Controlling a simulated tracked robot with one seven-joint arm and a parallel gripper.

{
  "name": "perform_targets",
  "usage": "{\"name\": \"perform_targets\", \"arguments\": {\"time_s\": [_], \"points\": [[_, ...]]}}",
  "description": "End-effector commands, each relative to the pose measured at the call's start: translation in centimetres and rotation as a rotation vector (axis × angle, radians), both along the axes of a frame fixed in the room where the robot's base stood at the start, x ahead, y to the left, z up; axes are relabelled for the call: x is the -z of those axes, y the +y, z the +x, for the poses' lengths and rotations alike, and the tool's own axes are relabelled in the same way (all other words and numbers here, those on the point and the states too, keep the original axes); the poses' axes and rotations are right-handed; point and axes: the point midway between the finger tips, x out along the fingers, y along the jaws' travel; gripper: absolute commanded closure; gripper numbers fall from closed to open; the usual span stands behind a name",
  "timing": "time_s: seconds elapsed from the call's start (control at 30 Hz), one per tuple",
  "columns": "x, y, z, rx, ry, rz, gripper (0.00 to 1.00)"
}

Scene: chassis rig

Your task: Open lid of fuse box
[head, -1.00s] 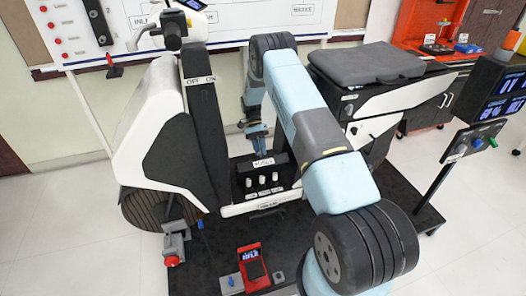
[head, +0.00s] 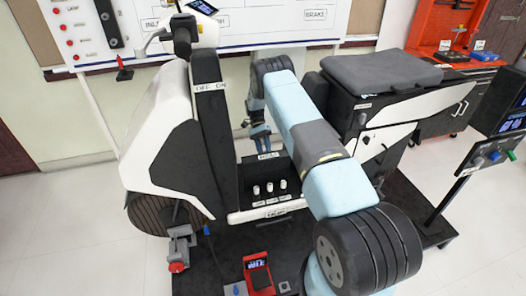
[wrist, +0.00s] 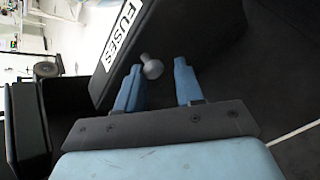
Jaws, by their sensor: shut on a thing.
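The fuse box (head: 268,214) sits low in the middle of the scooter, with several white fuses exposed in it. Its dark lid (head: 262,166), labelled FUSES, stands raised behind the fuses. In the wrist view the lid (wrist: 168,28) fills the upper middle, with a round grey knob (wrist: 152,68) on it. My gripper (head: 262,148) is at the lid's top edge. In the wrist view my gripper (wrist: 160,80) has its blue fingers on either side of the knob and is shut on it. The exact contact with the right finger is unclear.
The scooter's white front shield (head: 160,130) and dark column are left of my arm. The grey seat (head: 380,70) is to the right. A red device (head: 258,272) lies on the dark mat in front. A control post (head: 485,155) stands far right.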

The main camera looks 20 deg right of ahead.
Motion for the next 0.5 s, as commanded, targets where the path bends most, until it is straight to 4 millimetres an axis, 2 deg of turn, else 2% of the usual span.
{"name": "perform_targets", "arguments": {"time_s": [0.03,0.5], "points": [[0.88,1.12,-0.13,0.000,-0.002,0.018,1.00],[0.96,0.44,-0.12,0.008,0.001,0.018,1.00]]}}
